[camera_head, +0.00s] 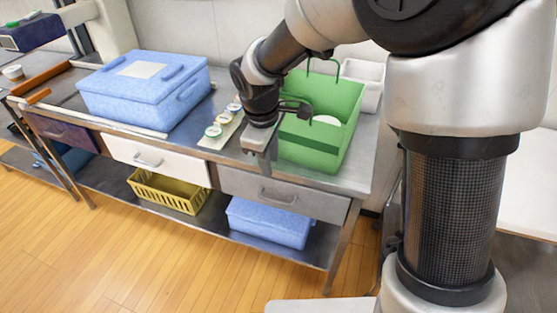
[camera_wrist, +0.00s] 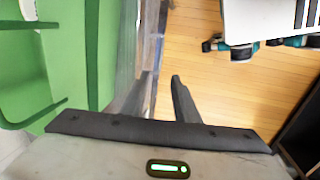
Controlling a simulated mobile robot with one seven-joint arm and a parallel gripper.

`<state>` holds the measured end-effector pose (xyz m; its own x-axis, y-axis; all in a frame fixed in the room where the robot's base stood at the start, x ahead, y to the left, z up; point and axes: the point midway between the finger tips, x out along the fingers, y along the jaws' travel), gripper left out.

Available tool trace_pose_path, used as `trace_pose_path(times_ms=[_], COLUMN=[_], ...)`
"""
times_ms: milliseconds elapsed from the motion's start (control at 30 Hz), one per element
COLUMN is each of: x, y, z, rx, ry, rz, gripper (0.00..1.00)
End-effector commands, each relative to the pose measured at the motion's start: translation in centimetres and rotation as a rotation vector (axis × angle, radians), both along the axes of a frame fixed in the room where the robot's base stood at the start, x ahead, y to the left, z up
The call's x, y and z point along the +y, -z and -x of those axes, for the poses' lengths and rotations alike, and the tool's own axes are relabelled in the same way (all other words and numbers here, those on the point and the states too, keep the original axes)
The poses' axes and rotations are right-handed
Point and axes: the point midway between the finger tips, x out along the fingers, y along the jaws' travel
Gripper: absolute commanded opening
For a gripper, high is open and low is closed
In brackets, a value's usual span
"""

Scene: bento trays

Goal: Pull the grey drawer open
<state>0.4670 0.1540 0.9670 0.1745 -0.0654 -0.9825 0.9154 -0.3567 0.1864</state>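The grey drawer (camera_head: 325,204) is the right one of the row under the metal table's top. It looks shut, its front flush with the table, with a bar handle (camera_head: 278,198) in the middle. My gripper (camera_head: 264,170) points down at the table's front edge, above the handle in the picture and apart from it. In the wrist view, my gripper's two fingers (camera_wrist: 162,78) stand a little apart with nothing held between them. The handle cannot be made out in that view.
A green bin (camera_head: 345,140) stands on the table close beside my gripper. A blue lidded box (camera_head: 120,98) is further left. A white drawer (camera_head: 180,168) is left of the grey one. A yellow basket (camera_head: 168,192) and a blue box (camera_head: 265,222) sit on the lower shelf.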

Motion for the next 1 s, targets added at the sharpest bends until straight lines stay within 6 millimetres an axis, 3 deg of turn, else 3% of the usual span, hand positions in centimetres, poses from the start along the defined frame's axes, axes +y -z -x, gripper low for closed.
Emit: trace_pose_path(times_ms=[233, 700, 1000], x=[0.1, -0.5, -0.8], y=[2.6, 12.7, 16.8], z=[-0.4, -2.1, -2.9], rx=[0.007, 0.008, 0.004], ry=[-0.013, -0.011, -0.011], rz=[0.001, 0.001, 0.000], gripper=[0.28, 0.28, 0.28])
